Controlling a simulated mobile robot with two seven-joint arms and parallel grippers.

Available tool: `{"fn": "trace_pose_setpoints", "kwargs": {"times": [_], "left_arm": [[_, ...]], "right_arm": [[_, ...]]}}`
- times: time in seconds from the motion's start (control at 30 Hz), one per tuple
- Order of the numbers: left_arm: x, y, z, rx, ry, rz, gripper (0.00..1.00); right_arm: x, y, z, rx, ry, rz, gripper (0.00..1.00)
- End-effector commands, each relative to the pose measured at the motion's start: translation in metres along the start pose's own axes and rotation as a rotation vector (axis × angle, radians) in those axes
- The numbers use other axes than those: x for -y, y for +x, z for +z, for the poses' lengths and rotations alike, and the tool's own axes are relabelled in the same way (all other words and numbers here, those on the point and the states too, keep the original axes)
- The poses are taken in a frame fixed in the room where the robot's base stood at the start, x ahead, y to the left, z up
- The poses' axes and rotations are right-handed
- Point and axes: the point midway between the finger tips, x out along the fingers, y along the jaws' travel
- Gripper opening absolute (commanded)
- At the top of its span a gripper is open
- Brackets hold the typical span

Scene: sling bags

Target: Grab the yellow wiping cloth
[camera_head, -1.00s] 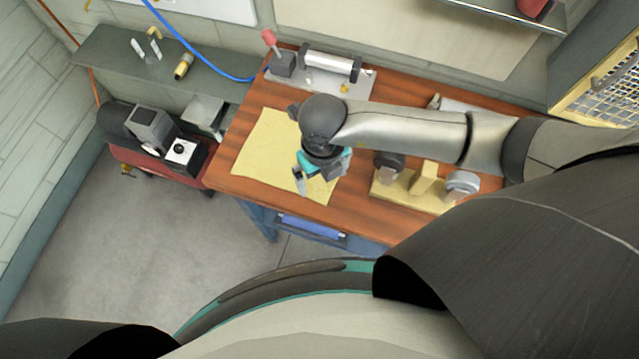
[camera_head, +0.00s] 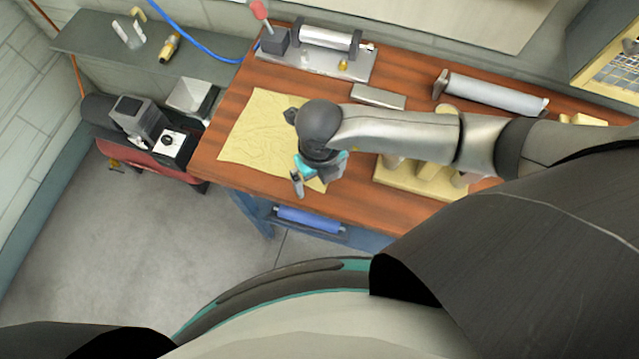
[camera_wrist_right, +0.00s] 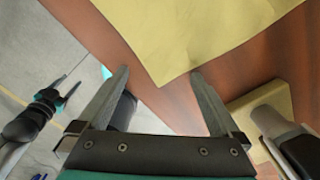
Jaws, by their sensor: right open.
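The yellow wiping cloth (camera_head: 257,135) lies spread flat on the left part of the wooden bench. In the right wrist view the cloth (camera_wrist_right: 195,30) fills the top, with one corner pointing down between my fingers. My right gripper (camera_head: 310,184) hangs over the cloth's near right edge. In the right wrist view my right gripper (camera_wrist_right: 160,82) is open and empty, one fingertip close to the cloth's corner and the other past the bench edge. I cannot tell its exact height above the bench.
The bench (camera_head: 215,170) ends at its near edge, above the floor. A yellow block holder (camera_head: 418,178) stands right of my gripper. A metal press-like device (camera_head: 320,55) with a red-knobbed lever stands at the back. A grey roll (camera_head: 490,95) lies at the back right.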

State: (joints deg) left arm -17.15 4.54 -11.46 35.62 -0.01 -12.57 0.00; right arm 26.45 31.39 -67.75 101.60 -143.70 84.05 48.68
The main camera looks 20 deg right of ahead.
Motion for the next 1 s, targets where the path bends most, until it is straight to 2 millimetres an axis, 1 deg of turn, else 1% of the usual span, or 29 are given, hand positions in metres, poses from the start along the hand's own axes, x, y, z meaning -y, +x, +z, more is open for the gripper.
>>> {"fn": "trace_pose_setpoints", "kwargs": {"times": [0.37, 1.0], "left_arm": [[-0.0003, 0.0012, 0.0025, 0.005, 0.000, 0.000, 0.56], [-0.0002, 0.0008, 0.0025, 0.005, 0.000, 0.000, 0.56]], "right_arm": [[-0.0001, 0.0016, 0.0000, 0.000, 0.000, 0.000, 1.00], [-0.0001, 0.0017, -0.0007, -0.002, 0.000, 0.000, 0.65]]}}
